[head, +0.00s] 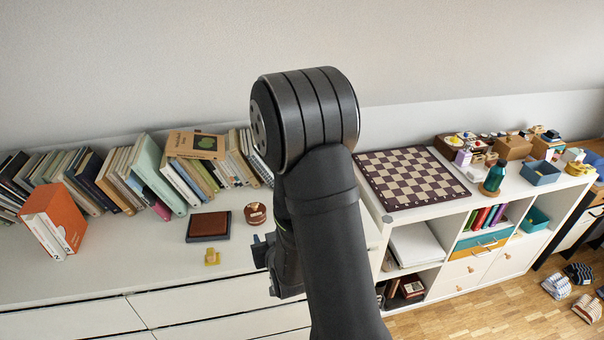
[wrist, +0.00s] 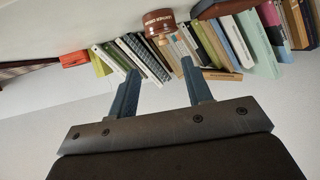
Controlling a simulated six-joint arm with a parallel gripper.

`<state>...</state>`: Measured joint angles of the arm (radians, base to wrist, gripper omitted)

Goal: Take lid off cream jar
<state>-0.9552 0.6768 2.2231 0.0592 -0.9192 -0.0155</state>
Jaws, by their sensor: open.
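A small round reddish-brown jar (head: 255,213) with a pale label stands on the white cabinet top, just left of my arm in the head view. It looks like the cream jar. In the wrist view the jar (wrist: 158,24) appears upside down, beyond and roughly between my fingertips. I cannot clearly tell the lid from the body. My gripper (wrist: 160,70) is open, with nothing between its two blue-grey fingers, and is apart from the jar. In the head view my gripper (head: 262,250) is partly hidden by my arm, in front of the jar.
A dark tray-like box with a brown top (head: 208,226) lies left of the jar. A small yellow object (head: 212,257) is in front of it. A row of books (head: 145,170) stands behind. A chessboard (head: 410,177) lies on the shelf at right. The cabinet top at front left is clear.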

